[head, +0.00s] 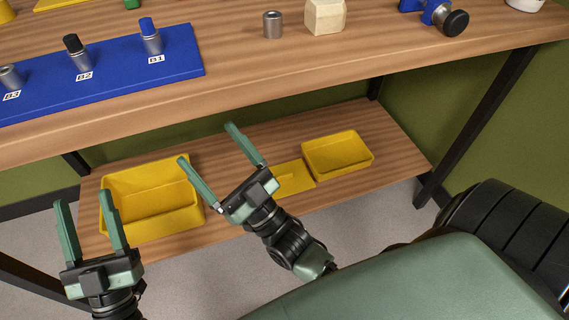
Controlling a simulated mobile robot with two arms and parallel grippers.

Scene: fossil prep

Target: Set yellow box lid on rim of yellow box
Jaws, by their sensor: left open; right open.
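A larger open yellow box (150,222) stands on the lower shelf at the left, its inside empty. A flat yellow lid-like piece (294,179) lies on the shelf to the right of my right gripper, partly hidden behind it. A smaller, shallow open yellow box (338,170) sits just right of the flat piece. My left gripper (84,198) is open and empty at the left box's near left side. My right gripper (207,142) is open and empty, between the left box and the flat piece, one finger overlapping the box's right edge in the picture.
The lower wooden shelf (392,150) has bare room at its right end. The tabletop (230,65) overhangs it and holds a blue rack (120,75) with labelled cylinders, a metal cylinder (272,25) and a pale block (325,16). Dark table legs stand at both sides.

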